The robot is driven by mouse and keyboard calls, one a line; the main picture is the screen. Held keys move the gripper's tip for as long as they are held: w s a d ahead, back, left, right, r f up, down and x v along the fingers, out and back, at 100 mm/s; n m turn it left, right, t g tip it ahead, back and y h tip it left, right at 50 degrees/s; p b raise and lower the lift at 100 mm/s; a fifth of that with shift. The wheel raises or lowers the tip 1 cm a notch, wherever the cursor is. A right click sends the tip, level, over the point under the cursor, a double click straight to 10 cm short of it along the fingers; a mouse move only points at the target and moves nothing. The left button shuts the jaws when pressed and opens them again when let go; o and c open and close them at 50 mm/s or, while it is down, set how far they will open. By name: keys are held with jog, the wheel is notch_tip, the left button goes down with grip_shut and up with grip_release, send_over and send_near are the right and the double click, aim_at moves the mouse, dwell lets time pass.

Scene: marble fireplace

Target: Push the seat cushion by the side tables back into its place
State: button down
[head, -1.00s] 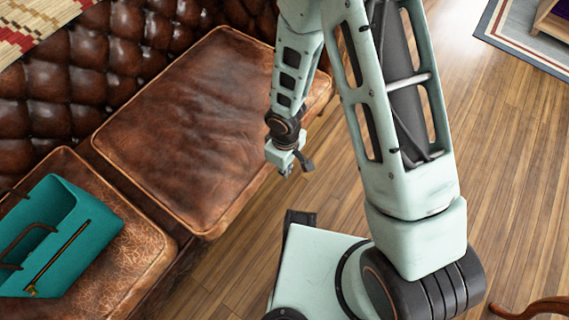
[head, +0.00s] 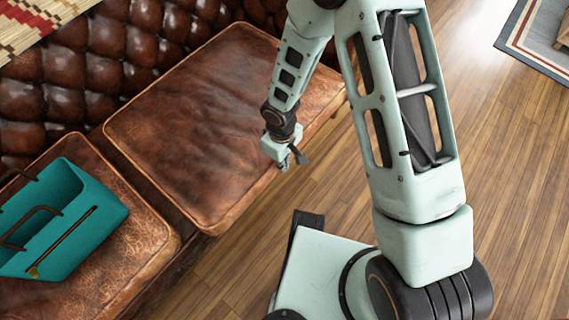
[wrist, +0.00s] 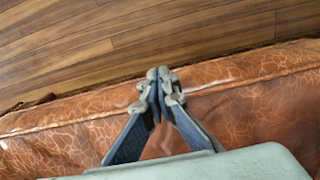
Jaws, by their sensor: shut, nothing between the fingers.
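A brown leather seat cushion (head: 190,115) with a piped edge lies on the tufted sofa, right of another seat cushion (head: 145,245). A dark strip separates the two. Its front corner reaches slightly further right in the picture than its neighbour's. My gripper (head: 298,160) is by the cushion's front edge, fingers shut and empty. In the wrist view, the shut fingertips (wrist: 158,74) overlap the piped edge of cracked brown leather (wrist: 235,100), with floor beyond. I cannot tell whether they touch it. The side tables are not clearly identifiable.
A teal bag (head: 70,220) stands on the left cushion. The tufted backrest (head: 105,65) runs behind, with a patterned throw (head: 35,25) on top. The wooden floor (head: 510,190) is open to the right. A bordered rug (head: 535,40) lies at top right.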

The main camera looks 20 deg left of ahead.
jog(key=w+a, duration=0.1)
jog(key=a, duration=0.1)
jog(key=w+a, duration=0.1)
jog(key=a, duration=0.1)
jog(key=w+a, duration=0.1)
jog(key=a, duration=0.2)
jog(key=shift+r, duration=0.1)
jog(key=shift+s, duration=0.1)
